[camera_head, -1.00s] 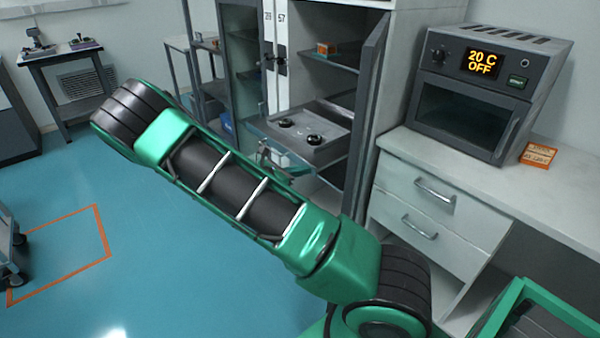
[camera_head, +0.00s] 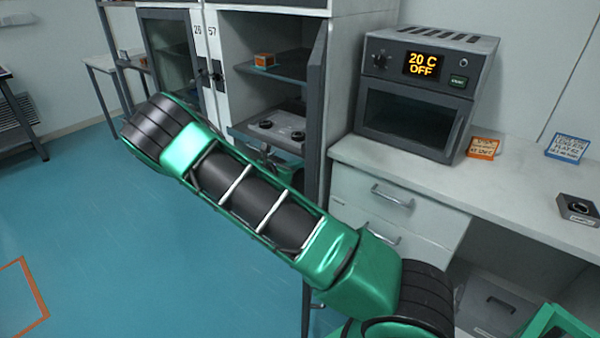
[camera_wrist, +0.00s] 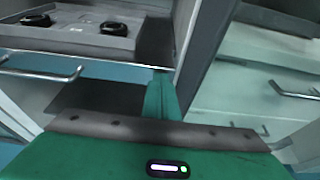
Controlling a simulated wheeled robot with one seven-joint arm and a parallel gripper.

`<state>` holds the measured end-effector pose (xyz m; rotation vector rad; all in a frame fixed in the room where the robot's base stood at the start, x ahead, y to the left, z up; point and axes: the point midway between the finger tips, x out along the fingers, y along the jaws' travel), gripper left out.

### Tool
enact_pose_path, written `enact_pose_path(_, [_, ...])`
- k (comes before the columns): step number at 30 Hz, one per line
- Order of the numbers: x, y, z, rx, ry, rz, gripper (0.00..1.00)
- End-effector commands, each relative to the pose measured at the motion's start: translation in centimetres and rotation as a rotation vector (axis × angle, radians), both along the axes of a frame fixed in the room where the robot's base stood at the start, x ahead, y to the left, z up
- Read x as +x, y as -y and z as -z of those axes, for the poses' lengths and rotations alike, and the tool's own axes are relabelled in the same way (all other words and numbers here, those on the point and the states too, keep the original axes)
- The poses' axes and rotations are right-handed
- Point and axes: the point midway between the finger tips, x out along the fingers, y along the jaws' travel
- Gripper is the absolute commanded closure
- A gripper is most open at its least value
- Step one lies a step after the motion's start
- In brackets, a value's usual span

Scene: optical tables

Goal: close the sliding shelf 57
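The sliding shelf (camera_head: 272,143) is a grey tray with two round black pieces on it, in the cabinet marked 57 (camera_head: 222,95). It looks mostly inside the cabinet. In the wrist view the shelf (camera_wrist: 75,42) fills the upper left, with a bar handle (camera_wrist: 40,72) on its front. My gripper (camera_wrist: 162,75) shows as a narrow green upright piece in the middle, fingers seemingly together with nothing between them. It is at the shelf's front right part, right of the handle. Whether it touches the shelf is unclear. In the head view my arm hides most of the gripper.
The cabinet's open door (camera_head: 316,110) stands on the right side of the opening. An orange box (camera_head: 264,60) sits on the shelf above. Right of it is a white counter (camera_head: 420,175) with drawers and an oven (camera_head: 415,110). Blue floor (camera_head: 110,240) is free at left.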

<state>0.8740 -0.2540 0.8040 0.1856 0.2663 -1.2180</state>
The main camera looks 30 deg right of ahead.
Motion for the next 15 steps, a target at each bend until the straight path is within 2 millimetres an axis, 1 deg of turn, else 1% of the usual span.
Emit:
enact_pose_path(3, [0.9, 1.6, 0.0, -0.001, 0.001, -0.009, 1.0])
enact_pose_path(9, [1.9, 4.2, 0.0, 0.0, 0.002, -0.011, 1.0])
enact_pose_path(15, [2.2, 5.5, 0.0, 0.001, 0.0, -0.01, 1.0])
